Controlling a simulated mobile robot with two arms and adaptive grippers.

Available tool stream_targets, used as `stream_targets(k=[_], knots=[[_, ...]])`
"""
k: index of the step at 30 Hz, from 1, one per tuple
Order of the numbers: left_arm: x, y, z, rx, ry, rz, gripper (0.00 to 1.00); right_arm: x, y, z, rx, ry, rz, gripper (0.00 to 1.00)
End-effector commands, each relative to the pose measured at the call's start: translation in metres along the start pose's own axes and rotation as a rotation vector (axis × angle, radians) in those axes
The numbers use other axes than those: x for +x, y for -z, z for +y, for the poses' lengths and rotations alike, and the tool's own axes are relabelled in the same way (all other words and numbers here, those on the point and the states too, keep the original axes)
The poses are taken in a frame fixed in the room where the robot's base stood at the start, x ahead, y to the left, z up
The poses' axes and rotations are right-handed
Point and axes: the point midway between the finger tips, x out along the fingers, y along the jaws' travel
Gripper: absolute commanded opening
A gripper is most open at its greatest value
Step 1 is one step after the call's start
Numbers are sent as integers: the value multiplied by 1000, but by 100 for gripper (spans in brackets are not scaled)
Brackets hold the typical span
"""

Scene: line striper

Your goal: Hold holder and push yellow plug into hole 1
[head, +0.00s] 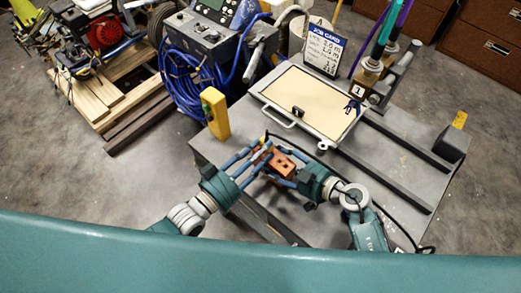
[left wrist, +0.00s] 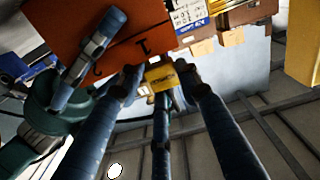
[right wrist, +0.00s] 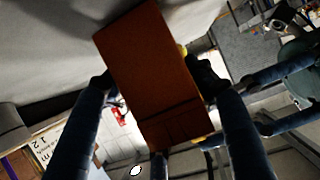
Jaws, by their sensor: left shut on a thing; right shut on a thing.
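The orange-brown holder (head: 291,160) is a block with dark holes, above the near part of the grey table in the head view. My right gripper (head: 284,169) is shut on it. The holder (right wrist: 150,75) fills the middle of the right wrist view, between the fingers. My left gripper (head: 266,152) is shut on the yellow plug (left wrist: 160,76), close beside the holder. The holder (left wrist: 55,48) lies behind the plug in the left wrist view, with dark marks on its face. I cannot tell whether the plug touches a hole; the hole is hidden.
A yellow post (head: 215,114) stands at the table's left edge. A machine with blue cable (head: 190,70) stands behind left.

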Motion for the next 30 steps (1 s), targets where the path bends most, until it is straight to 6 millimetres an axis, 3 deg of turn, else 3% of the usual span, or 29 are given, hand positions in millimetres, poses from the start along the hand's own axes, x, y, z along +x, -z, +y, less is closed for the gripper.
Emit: stream_targets(k=[1, 16, 30], knots=[[-3, -8, -1, 2, 4, -22, 4, 0, 1, -1, -1, 3, 2, 12], [-4, -10, -1, 2, 3, -25, 4, 0, 1, -2, 1, 4, 3, 12], [-3, 2, 1, 1, 2, -20, 4, 0, 1, -1, 2, 3, 3, 12]])
